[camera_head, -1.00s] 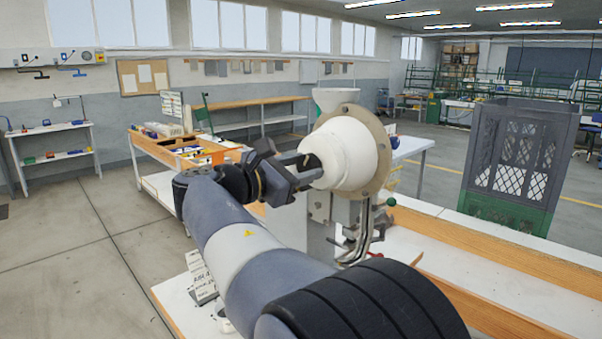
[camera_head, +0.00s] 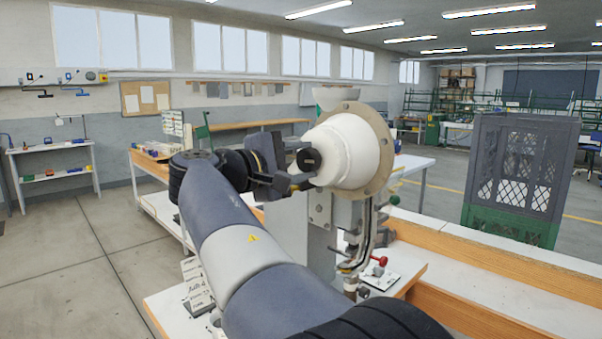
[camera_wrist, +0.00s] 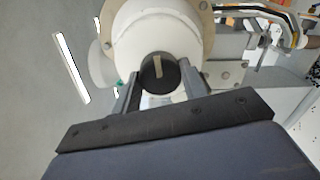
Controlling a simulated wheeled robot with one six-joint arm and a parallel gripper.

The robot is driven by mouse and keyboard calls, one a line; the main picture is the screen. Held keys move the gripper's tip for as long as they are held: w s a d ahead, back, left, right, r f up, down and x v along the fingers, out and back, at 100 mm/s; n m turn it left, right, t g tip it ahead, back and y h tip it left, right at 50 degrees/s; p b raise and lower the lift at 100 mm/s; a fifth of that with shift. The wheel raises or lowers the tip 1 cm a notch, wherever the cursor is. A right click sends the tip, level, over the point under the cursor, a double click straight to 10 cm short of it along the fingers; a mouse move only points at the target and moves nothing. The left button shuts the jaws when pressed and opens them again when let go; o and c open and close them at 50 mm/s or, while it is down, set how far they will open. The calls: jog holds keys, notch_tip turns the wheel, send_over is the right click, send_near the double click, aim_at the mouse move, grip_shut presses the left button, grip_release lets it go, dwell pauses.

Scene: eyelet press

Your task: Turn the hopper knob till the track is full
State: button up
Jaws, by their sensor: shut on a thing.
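The hopper (camera_head: 352,150) is a white rounded drum with a tan flange, mounted on the press. The black hopper knob (camera_head: 308,159) sticks out of its near face; in the wrist view the knob (camera_wrist: 159,73) shows a pale mark, nearly upright and slightly tilted. My gripper (camera_head: 303,170) is shut on the knob, with one finger on each side of it; the fingers (camera_wrist: 158,82) also show in the wrist view. The curved metal track (camera_head: 364,235) runs down below the hopper. How full it is cannot be told.
Open floor lies at left.

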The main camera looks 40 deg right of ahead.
jog(key=m+b, duration=0.2)
jog(key=m, duration=0.1)
jog(key=m+b, duration=0.1)
jog(key=shift+f+m, duration=0.25)
jog(key=shift+m, duration=0.05)
jog(key=m+b, duration=0.3)
jog(key=shift+t, duration=0.3)
jog(key=m+b, duration=0.4)
jog(key=m, duration=0.3)
jog(key=shift+b, duration=0.4)
jog(key=m+b, duration=0.2)
jog(key=m, duration=0.2)
jog(key=m+b, duration=0.2)
jog(key=m, duration=0.1)
jog(key=shift+m, duration=0.4)
jog(key=m+b, duration=0.1)
jog(key=m, duration=0.2)
jog(key=shift+m+h+b, duration=0.3)
jog(key=shift+b, duration=0.1)
jog(key=shift+s+r+m+b, duration=0.1)
jog(key=shift+m+b, duration=0.55)
jog(key=shift+m, duration=1.25)
